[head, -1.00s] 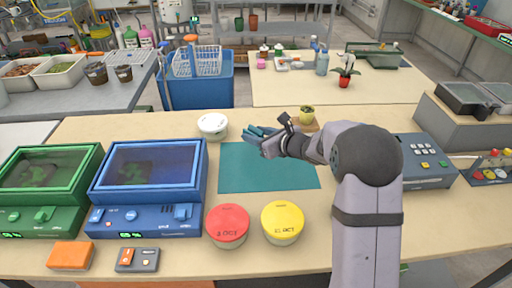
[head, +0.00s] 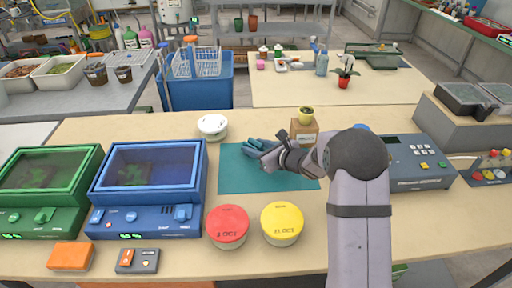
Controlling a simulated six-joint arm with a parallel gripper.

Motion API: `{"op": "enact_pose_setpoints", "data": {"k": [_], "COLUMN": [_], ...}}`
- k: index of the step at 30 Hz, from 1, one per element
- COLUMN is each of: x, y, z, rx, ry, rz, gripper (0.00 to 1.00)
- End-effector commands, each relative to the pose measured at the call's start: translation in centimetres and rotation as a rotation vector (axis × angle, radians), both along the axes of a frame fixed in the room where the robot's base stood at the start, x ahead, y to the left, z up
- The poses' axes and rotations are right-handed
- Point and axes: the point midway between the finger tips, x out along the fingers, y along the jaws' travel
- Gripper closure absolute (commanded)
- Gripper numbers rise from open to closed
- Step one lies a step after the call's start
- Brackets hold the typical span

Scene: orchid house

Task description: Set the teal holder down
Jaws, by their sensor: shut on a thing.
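My gripper (head: 259,149) is shut on the teal holder (head: 252,145), a small dark teal piece at the end of the jaws. The holder is low over the far part of the flat teal mat (head: 240,181). From this angle I cannot tell whether it touches the mat. The jaws hide part of the holder, and my arm covers the mat's right part.
A white round tub (head: 212,126) stands behind the mat's left corner. A box (head: 305,132) with a small yellow-potted plant (head: 306,115) stands behind my wrist. A red-lidded tub (head: 227,225) and yellow-lidded tub (head: 282,222) stand in front. A blue machine (head: 147,190) is left.

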Motion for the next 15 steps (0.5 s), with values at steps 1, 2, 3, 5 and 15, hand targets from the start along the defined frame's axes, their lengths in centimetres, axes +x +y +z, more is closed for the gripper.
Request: {"op": "enact_pose_setpoints", "data": {"k": [1,2,3,5,15], "x": [0.04,0.04,0.04,0.00,-0.01], "y": [0.01,0.00,0.01,-0.01,0.00], "z": [-0.04,-0.12,-0.23,-0.29,-0.23], "rx": [0.000,0.000,0.000,-0.001,-0.001], "ry": [-0.002,-0.002,-0.002,-0.001,0.001], "rz": [0.000,0.000,0.000,0.000,0.000], "gripper": [0.99,0.99,0.99,0.57,0.43]}}
